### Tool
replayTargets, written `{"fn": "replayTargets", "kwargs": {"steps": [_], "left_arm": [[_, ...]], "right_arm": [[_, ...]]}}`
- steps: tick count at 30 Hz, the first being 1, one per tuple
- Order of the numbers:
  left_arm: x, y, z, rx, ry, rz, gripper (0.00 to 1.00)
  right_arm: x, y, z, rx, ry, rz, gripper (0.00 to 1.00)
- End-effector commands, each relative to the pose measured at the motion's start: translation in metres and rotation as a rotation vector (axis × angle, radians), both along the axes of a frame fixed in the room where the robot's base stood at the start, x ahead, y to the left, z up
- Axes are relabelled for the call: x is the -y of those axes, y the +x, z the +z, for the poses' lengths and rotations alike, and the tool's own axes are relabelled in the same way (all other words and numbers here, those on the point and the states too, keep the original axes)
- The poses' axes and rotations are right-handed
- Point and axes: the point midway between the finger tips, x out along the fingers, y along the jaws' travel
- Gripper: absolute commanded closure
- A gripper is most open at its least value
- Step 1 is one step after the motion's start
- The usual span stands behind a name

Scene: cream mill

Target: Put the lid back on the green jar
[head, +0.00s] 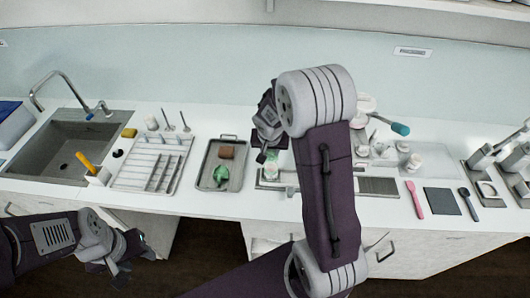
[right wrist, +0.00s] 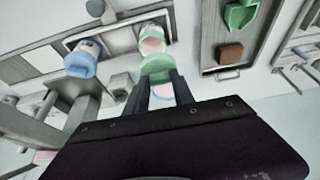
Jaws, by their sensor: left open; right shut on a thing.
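My right gripper (head: 263,148) is shut on a green lid (right wrist: 157,68), which sits between its fingertips in the right wrist view. The green jar (right wrist: 152,40), with a pale pinkish top, stands just beyond the lid there. It also shows in the head view (head: 272,172), just below the right gripper on the counter. The lid appears apart from the jar, though the exact gap is hard to tell. My left gripper (head: 128,262) is open and empty, low at the left in front of the counter.
A jar with a blue band (right wrist: 83,58) stands near the green jar. A grey tray (head: 205,178) holds a green scoop (head: 221,173) and a brown block (head: 226,152). A drying rack (head: 130,177) and sink (head: 60,150) lie to the left.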

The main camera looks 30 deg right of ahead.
Motion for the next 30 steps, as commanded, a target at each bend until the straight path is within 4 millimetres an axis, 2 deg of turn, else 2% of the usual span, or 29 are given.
{"fn": "replayTargets", "kwargs": {"steps": [8, 21, 30], "left_arm": [[0.000, -0.001, -0.005, -0.001, 0.000, 0.000, 0.53], [0.000, -0.001, -0.043, -0.001, 0.000, 0.000, 0.53], [0.000, -0.001, -0.043, -0.001, 0.000, 0.000, 0.53]], "right_arm": [[0.001, 0.000, -0.005, 0.000, 0.000, -0.002, 1.00], [0.000, 0.000, -0.045, 0.001, 0.000, -0.002, 1.00], [0.000, -0.001, -0.045, 0.000, 0.000, -0.001, 1.00]]}}
